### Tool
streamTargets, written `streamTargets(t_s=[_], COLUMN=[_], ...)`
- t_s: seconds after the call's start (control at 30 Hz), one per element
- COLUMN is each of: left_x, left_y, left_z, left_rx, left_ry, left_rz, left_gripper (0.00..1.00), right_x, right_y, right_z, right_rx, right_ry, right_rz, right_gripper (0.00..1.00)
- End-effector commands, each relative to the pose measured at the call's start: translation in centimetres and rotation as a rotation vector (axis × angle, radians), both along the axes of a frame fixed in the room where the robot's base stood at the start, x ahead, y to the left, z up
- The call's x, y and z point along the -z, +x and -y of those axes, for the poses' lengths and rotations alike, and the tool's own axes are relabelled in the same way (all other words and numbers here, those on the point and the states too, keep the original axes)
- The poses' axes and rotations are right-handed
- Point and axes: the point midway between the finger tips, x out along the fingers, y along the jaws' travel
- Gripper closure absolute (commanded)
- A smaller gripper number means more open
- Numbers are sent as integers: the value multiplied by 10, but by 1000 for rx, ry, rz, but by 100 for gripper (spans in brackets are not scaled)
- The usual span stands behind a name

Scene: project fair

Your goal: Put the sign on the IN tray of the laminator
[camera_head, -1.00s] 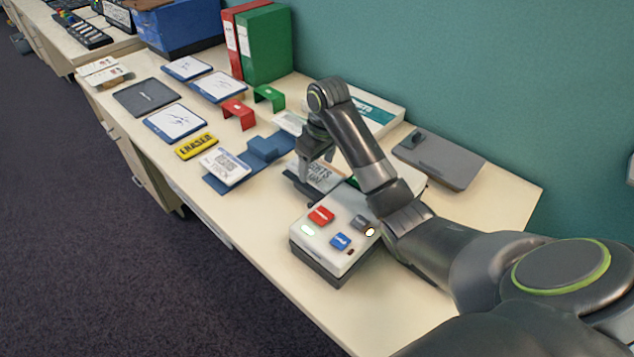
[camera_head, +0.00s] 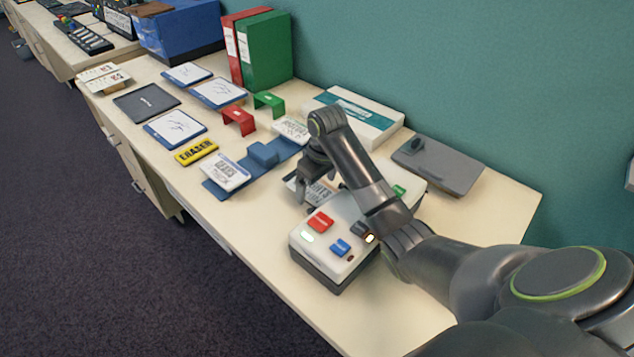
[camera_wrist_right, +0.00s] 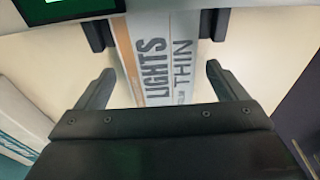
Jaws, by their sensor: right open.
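The white laminator (camera_head: 313,247), with red, blue and grey buttons, stands at the desk's near part. A pale sign (camera_head: 312,194) lettered in dark capitals lies flat at its far end, partly hidden by my gripper. In the right wrist view the sign (camera_wrist_right: 168,60) reads "LIGHTS" and "THIN", has an orange stripe, and lies between two dark guide pieces. My right gripper (camera_head: 315,187) is over the sign; in the wrist view its open fingers (camera_wrist_right: 158,82) stand apart on either side of it. I cannot tell how high above it they are. My left gripper is not in view.
The desk's near right part is clear.

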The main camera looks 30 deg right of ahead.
Motion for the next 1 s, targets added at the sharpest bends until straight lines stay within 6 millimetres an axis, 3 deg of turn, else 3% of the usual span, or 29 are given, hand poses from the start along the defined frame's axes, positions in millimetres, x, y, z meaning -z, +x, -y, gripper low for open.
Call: streamTargets(t_s=[0.27, 0.47, 1.0], left_x=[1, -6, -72], left_y=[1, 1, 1], left_z=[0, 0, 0], left_rx=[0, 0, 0], left_ry=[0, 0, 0], left_rz=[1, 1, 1], left_gripper=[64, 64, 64], right_x=[-11, -52, -112], right_y=[0, -5, -15], right_z=[0, 3, 5], right_rx=[-1, -2, 0], right_ry=[0, -1, 0], right_rz=[4, 6, 0], right_gripper=[8, 8, 8])
